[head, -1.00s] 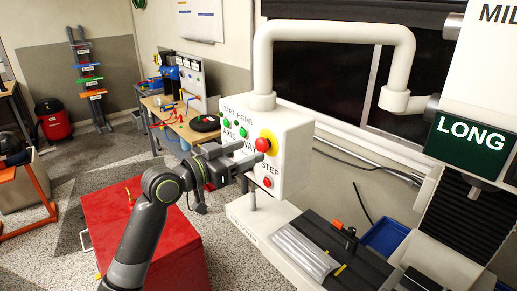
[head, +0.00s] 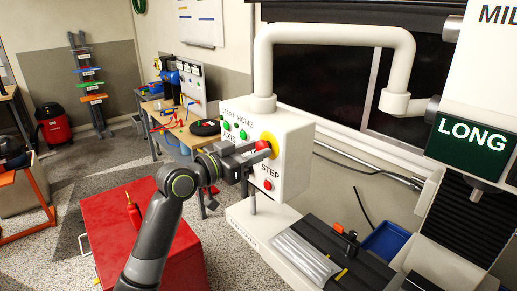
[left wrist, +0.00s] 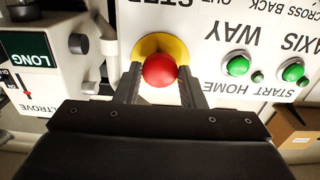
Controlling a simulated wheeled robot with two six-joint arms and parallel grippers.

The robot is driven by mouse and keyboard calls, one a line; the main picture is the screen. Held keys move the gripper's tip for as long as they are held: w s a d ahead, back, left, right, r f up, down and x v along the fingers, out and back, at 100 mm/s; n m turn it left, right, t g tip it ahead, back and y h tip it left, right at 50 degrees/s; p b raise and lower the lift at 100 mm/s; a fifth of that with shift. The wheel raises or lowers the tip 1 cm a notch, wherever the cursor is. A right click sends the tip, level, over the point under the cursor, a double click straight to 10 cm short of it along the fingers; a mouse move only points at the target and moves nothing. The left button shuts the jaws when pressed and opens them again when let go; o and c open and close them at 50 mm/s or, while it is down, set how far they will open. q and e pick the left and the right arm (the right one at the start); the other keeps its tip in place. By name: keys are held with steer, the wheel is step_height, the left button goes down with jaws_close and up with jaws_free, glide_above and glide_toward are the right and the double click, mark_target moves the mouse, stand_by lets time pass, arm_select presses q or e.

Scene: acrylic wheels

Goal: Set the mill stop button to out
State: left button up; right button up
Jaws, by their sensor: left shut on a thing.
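The mill stop button is a round red knob (head: 262,145) on a yellow collar (head: 272,141), on the white control box's front. My left gripper (head: 257,149) reaches it from the left and is shut on the knob. In the left wrist view the red knob (left wrist: 159,70) sits between the two fingers (left wrist: 161,80), one on each side, with the yellow collar (left wrist: 176,45) behind it. The fingers partly hide the knob in the head view. I cannot tell whether the button is in or out. My right gripper is not in view.
Green buttons (head: 243,135) and a red STEP button (head: 268,185) are on the same box (head: 296,165). A thin post (head: 251,200) stands below the gripper. A red cabinet (head: 110,215) is below my left arm. The machine table (head: 345,240) holds tools at right.

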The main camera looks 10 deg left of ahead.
arm_select(q)
steer(key=shift+c, duration=0.5)
steer(key=shift+f+m+b, duration=0.1)
steer(key=shift+m+b, duration=0.2)
steer(key=shift+b, duration=0.3)
steer(key=shift+s+m+b, duration=0.1)
steer(key=shift+m+b, duration=1)
steer(key=shift+b, duration=0.15)
